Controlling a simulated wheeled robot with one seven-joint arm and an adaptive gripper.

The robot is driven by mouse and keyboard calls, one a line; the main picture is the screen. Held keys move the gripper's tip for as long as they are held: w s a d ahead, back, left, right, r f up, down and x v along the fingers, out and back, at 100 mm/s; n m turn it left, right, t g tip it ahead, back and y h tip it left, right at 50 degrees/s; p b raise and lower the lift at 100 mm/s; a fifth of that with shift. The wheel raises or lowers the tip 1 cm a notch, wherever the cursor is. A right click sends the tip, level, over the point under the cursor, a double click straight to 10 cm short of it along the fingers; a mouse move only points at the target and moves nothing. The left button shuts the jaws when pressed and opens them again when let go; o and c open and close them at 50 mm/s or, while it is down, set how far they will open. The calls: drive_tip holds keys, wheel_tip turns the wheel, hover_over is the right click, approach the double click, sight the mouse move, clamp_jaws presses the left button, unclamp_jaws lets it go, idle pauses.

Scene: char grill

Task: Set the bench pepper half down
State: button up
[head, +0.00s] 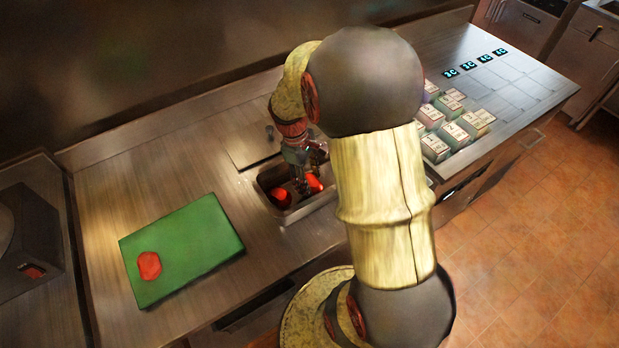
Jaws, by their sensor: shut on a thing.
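My gripper (304,182) points down at the metal pan (291,218) set in the bench. It is shut on a red pepper half (315,182), held low at the pan; the fingers partly hide it, and I cannot tell whether it touches the pan floor. Another red piece (281,196) shows in the left part of the pan, beside the fingers. A further red pepper half (149,265) lies on the green board (200,240), apart from my gripper.
A flat dark plate (250,148) lies behind the pan. Several labelled boxes (436,149) stand on the right of the bench, partly behind my arm. A dark appliance (30,240) is at far left. The bench around the green board is clear.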

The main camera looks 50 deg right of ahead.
drive_tip(key=shift+f, duration=0.25)
drive_tip(key=o, duration=1.2)
drive_tip(key=shift+o, duration=0.2)
drive_tip(key=shift+r, duration=0.1)
drive_tip(key=p+v, duration=0.3)
drive_tip(key=v, duration=1)
drive_tip(key=s+a+r+m+t, duration=0.1)
drive_tip(key=s+a+r+t, duration=0.1)
drive_tip(key=a, duration=0.5)
drive_tip(key=s+a+r+m+t, duration=0.1)
drive_tip(key=s+a+r+t, duration=0.2)
drive_tip(key=s+a+r, duration=0.2)
drive_tip(key=s+a+r+m+t+y, duration=0.1)
drive_tip(key=s+a+r+t, duration=0.1)
drive_tip(key=a+r, duration=0.4)
drive_tip(key=shift+s+a+r+t, duration=0.4)
drive_tip(key=shift+s+a, duration=0.3)
drive_tip(key=shift+a, duration=1.05)
